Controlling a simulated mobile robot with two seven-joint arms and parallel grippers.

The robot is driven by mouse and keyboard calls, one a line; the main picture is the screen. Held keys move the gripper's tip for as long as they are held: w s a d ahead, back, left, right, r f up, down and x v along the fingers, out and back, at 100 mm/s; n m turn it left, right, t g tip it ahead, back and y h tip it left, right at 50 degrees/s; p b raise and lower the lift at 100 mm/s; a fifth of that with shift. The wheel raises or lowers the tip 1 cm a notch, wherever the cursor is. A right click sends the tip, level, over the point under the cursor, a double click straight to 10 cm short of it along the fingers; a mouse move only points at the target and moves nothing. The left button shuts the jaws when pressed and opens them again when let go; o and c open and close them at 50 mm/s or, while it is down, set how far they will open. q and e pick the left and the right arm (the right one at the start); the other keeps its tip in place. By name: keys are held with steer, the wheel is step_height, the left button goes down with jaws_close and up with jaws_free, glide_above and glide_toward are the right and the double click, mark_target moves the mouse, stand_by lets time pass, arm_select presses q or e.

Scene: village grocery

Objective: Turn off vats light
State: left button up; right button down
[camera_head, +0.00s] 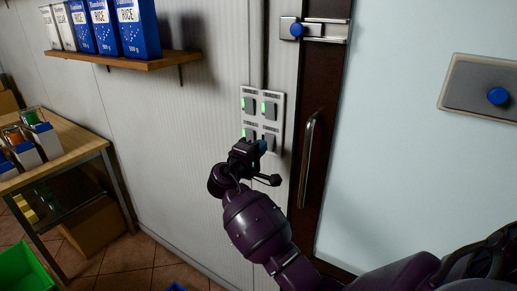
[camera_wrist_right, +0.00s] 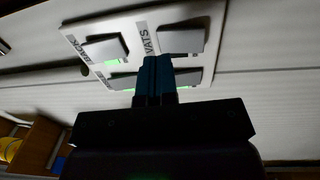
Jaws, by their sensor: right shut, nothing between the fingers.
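A white switch panel (camera_head: 259,120) with several grey rocker switches is on the pale wall beside the door; it also fills the upper middle of the right wrist view (camera_wrist_right: 75,36). The label "VATS" (camera_wrist_right: 150,38) is beside one rocker (camera_wrist_right: 182,40), the lower right rocker in the head view (camera_head: 270,142). I see no green light at this rocker. The other rockers show green lights. My right gripper (camera_head: 262,147) is shut and empty, its teal fingertips (camera_wrist_right: 155,72) in front of the panel close to the VATS rocker. I cannot tell whether they touch. My left gripper is not in view.
A dark-framed door with a vertical handle (camera_head: 307,158) is just right of the panel. A wooden shelf (camera_head: 125,61) with rice boxes juts out at upper left. A wooden table (camera_head: 77,148) stands at left. A grey plate with a blue button (camera_head: 498,96) is at far right.

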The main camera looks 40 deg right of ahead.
steer(key=r+b+v, duration=0.1)
steer(key=r+v, duration=0.1)
steer(key=v, duration=0.7)
steer(key=shift+a, duration=0.4)
steer(key=shift+s, duration=0.15)
